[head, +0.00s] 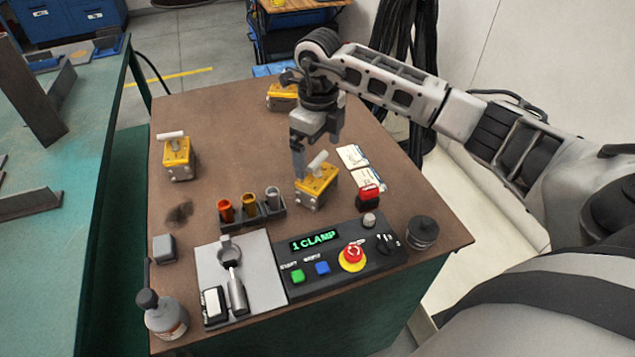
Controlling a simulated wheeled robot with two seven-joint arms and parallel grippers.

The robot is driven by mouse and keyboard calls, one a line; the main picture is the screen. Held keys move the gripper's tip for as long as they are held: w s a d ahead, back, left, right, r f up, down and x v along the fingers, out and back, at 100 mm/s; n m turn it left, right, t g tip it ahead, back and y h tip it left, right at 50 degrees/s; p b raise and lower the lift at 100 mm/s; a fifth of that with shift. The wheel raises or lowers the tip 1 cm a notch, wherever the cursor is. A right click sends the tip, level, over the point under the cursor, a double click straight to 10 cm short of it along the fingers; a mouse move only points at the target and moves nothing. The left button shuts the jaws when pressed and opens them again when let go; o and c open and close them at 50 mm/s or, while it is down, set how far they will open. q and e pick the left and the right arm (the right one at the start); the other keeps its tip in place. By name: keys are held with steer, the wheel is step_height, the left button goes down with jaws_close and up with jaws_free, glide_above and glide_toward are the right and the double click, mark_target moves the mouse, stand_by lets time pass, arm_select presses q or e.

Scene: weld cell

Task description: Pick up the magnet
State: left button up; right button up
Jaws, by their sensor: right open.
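Three yellow magnets with grey bases stand on the brown table (210,120). One magnet (316,188) is right of the middle, behind the control box, with its pale handle tilted up to the right. A second magnet (178,157) is at the left edge, and a third (283,99) is at the back, partly behind my right arm. My right gripper (317,157) is open and empty, pointing down at the middle magnet. One finger hangs just left of and behind its handle; I cannot tell whether it touches. My left gripper is out of view.
A control box (335,262) reading "1 CLAMP" lies in front, beside a grey plate (262,257) with a clamp. A holder (254,219) with coloured cylinders, a red-topped item (368,197), cards (362,168) and a bottle (162,316) are nearby. The table's back left is clear.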

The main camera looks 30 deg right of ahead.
mark_target(317, 158)
steer(key=shift+a+f+p, duration=0.15)
steer(key=shift+f+p, duration=0.4)
steer(key=shift+f, duration=2.1)
steer(key=c, duration=2)
steer(key=shift+w+r, duration=0.1)
steer(key=shift+r, duration=0.05)
steer(key=shift+c, duration=0.2)
